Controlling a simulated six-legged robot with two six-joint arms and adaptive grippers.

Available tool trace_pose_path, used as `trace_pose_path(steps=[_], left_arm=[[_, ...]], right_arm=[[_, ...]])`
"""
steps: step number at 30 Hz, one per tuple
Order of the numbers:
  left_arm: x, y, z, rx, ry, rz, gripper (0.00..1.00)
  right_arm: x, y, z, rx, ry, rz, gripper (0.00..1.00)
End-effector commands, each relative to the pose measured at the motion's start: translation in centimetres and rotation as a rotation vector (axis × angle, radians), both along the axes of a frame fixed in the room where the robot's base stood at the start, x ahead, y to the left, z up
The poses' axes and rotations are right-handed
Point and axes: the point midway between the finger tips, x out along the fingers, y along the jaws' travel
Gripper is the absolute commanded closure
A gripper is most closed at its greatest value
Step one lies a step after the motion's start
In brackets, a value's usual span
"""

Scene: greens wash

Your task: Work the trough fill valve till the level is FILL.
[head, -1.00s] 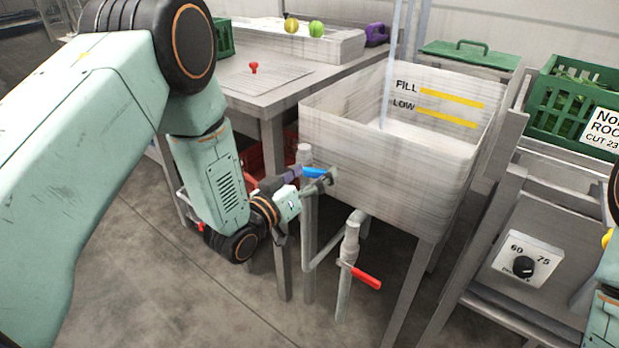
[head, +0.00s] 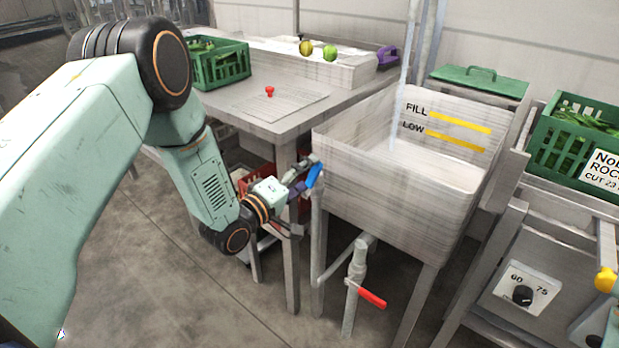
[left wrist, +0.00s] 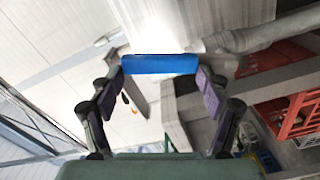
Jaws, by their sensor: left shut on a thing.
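The blue valve handle (head: 314,175) is at the left front corner of the grey trough (head: 385,205), tilted steeply upward in the head view. My left gripper (head: 307,181) is shut on it. In the left wrist view the handle (left wrist: 160,64) lies across between the two fingertips. A thin pale stream (head: 405,90) comes down into the trough. The FILL mark (head: 459,116) and the LOW mark (head: 456,141) are yellow bars on the inner back wall. The pale surface in the trough is below the LOW bar. My right gripper is out of view.
A red-handled valve (head: 372,298) sits on the pipe under the trough. A dial panel (head: 525,290) and another green crate (head: 550,150) are at right.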

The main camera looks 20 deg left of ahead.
Motion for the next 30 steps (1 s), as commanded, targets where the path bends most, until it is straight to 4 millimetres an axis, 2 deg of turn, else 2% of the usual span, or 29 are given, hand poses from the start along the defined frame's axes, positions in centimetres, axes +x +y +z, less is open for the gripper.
trace_pose_path(steps=[1, 15, 30], left_arm=[[0.6, 0.1, 1.0, -0.035, -0.011, -0.008, 0.8], [1.2, 2.0, 1.0, -0.294, 0.083, -0.012, 0.8], [1.4, 2.4, 1.0, -0.347, 0.103, -0.012, 0.8]], right_arm=[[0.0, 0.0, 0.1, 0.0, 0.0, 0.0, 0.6], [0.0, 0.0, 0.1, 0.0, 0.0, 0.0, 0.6], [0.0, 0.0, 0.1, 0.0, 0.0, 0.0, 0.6]])
